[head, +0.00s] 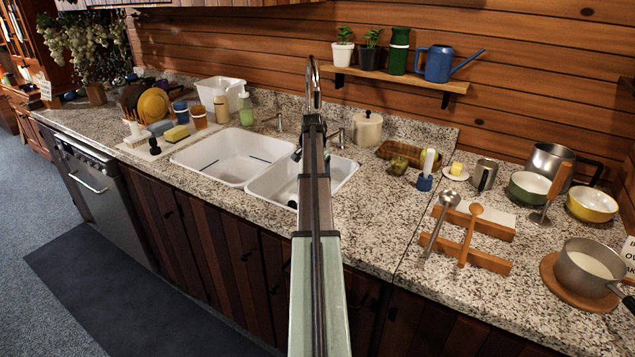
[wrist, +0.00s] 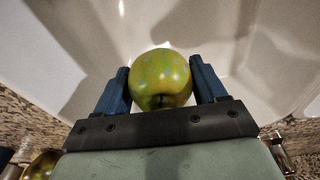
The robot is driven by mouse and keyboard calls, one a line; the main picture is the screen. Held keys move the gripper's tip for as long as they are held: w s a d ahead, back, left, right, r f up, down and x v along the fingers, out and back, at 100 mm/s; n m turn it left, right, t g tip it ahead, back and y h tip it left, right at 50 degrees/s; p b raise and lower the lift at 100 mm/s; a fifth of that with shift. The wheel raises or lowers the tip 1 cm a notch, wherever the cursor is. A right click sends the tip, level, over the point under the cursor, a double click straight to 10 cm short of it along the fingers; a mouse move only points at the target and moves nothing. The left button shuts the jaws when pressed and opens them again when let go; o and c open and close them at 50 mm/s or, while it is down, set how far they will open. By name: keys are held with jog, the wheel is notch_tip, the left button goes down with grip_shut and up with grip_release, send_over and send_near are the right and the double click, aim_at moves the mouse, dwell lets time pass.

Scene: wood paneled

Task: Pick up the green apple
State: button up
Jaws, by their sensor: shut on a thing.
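The green apple (wrist: 160,78) shows in the wrist view, round and yellow-green, between the two blue fingers of my gripper (wrist: 158,66). The fingers are shut on its sides. White sink surface fills the background behind the apple. In the head view my arm reaches over the double white sink (head: 232,157) and hides the apple and most of the gripper. I cannot tell from these views how high the apple is above the sink.
A faucet (head: 313,85) rises behind the sink. A lidded pot (head: 367,128) and a wooden tray (head: 415,153) stand to its right. Wooden racks with utensils (head: 475,255) and a saucepan (head: 588,268) occupy the right counter. A dish area with a yellow plate (head: 153,105) is left.

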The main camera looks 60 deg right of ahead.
jog(key=shift+a+r, duration=0.3)
jog(key=shift+r, duration=0.5)
jog(key=a, duration=1.7)
jog(key=shift+a+f, duration=0.15)
jog(key=shift+a, duration=0.05)
jog(key=o, duration=0.7)
jog(key=c, duration=0.6)
jog(key=s+d+r, duration=0.5)
jog(key=s+d, duration=0.1)
jog(key=d, duration=0.8)
jog(key=s+d+r, duration=0.5)
jog(key=s+d, duration=0.2)
jog(key=d, duration=0.6)
jog(key=s+d+r, duration=0.6)
jog(key=d, duration=0.8)
jog(key=shift+s+d, duration=0.3)
jog(key=shift+s, duration=0.05)
jog(key=shift+f, duration=2.45)
